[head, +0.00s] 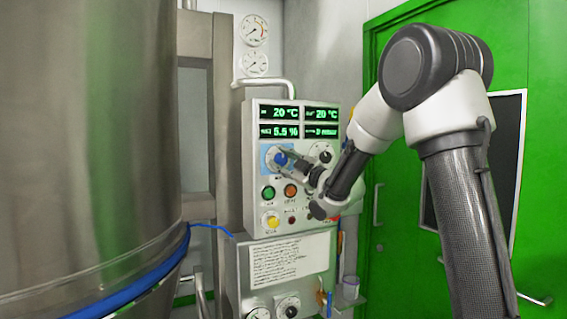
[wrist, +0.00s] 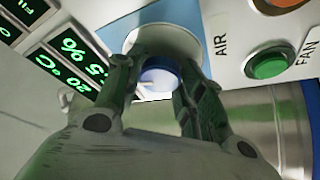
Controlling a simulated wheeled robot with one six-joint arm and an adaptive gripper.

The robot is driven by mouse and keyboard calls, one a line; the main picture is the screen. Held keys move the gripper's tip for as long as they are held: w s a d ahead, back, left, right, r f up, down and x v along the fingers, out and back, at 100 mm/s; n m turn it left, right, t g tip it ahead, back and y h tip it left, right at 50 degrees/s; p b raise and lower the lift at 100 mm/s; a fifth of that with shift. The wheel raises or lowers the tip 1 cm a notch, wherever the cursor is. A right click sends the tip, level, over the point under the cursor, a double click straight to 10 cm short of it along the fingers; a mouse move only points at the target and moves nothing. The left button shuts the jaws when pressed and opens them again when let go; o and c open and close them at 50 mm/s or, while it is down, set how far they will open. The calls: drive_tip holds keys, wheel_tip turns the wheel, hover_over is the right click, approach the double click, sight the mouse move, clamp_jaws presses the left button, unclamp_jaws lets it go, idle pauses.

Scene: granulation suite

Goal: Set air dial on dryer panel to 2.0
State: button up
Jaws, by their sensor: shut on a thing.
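The dryer panel (head: 249,140) is a pale box with green displays, in the middle of the head view. The air dial (head: 280,158) is a blue knob on a light blue square at its left side. In the wrist view the blue dial (wrist: 158,78) sits between the fingers, beside the printed word AIR. My gripper (head: 288,160) reaches in from the right and is shut on the dial; its fingers (wrist: 155,70) lie on either side of the knob. The dial's pointer and scale numbers cannot be read.
A black dial (head: 325,153) is right of the air dial. A green button (head: 268,192), an orange button (head: 290,191) and a yellow knob (head: 271,222) sit below. A large steel vessel (head: 90,130) stands left; a green door (head: 400,220) is behind my arm.

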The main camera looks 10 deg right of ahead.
drive_tip(key=shift+n+g, duration=0.5)
drive_tip(key=shift+n, duration=0.8)
drive_tip(key=shift+y, duration=0.3)
drive_tip(key=o, duration=1)
drive_tip(key=v, duration=1.2)
drive_tip(key=shift+r, duration=0.1)
